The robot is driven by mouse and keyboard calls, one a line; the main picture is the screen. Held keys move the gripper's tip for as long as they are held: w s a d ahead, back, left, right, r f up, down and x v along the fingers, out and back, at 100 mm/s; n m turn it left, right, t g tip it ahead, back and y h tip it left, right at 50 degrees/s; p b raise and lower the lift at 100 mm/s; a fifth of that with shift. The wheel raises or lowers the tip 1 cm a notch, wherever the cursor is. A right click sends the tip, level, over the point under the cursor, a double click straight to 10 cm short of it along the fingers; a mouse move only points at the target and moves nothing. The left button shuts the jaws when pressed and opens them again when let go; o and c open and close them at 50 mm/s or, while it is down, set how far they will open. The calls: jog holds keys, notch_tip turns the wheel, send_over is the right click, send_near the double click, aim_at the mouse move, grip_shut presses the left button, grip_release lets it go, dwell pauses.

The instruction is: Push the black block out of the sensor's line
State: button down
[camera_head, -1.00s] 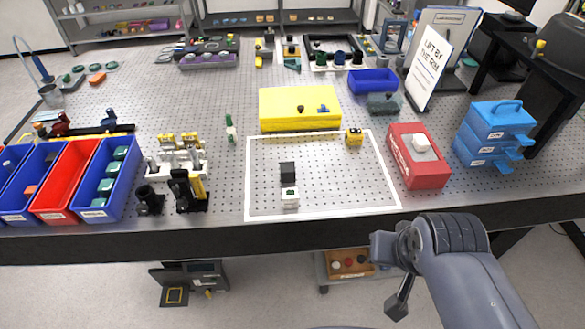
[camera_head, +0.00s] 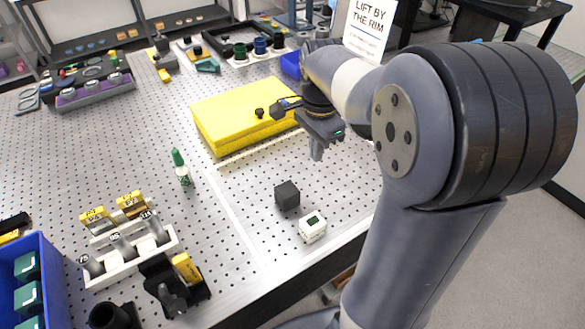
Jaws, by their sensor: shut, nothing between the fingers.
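The black block (camera_head: 287,195) stands on the perforated metal table, inside the white outlined area. I cannot tell for certain which thing is the sensor. My gripper (camera_head: 317,154) is shut and empty, pointing down above the table behind and to the right of the black block, apart from it. My arm hides the right part of the outlined area.
A yellow case (camera_head: 240,115) lies behind the block, close to my gripper. A white holder (camera_head: 130,248) with yellow-tagged parts stands at the front left. Bare table lies between the bottle and the block.

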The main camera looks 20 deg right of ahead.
aim_at(287, 196)
notch_tip(287, 196, down, 10)
jog(key=shift+s+a+r, duration=0.1)
jog(key=shift+s+r, duration=0.05)
jog(key=shift+r, duration=0.1)
jog(key=shift+s+a+r+p, duration=0.1)
jog(key=shift+s+a+p, duration=0.1)
jog(key=shift+a, duration=0.4)
jog(key=shift+s+a+r+p, duration=0.1)
jog(key=shift+s+a+p, duration=0.1)
jog(key=shift+a, duration=0.4)
jog(key=shift+s+a+f, duration=0.1)
jog(key=shift+s+a, duration=0.1)
jog(key=shift+a, duration=0.35)
jog(key=shift+a, duration=0.1)
jog(key=a, duration=0.2)
jog(key=s+a, duration=0.1)
jog(key=a, duration=0.2)
jog(key=s+a, duration=0.1)
jog(key=a, duration=0.1)
jog(key=shift+s+a, duration=0.2)
jog(key=shift+d, duration=0.15)
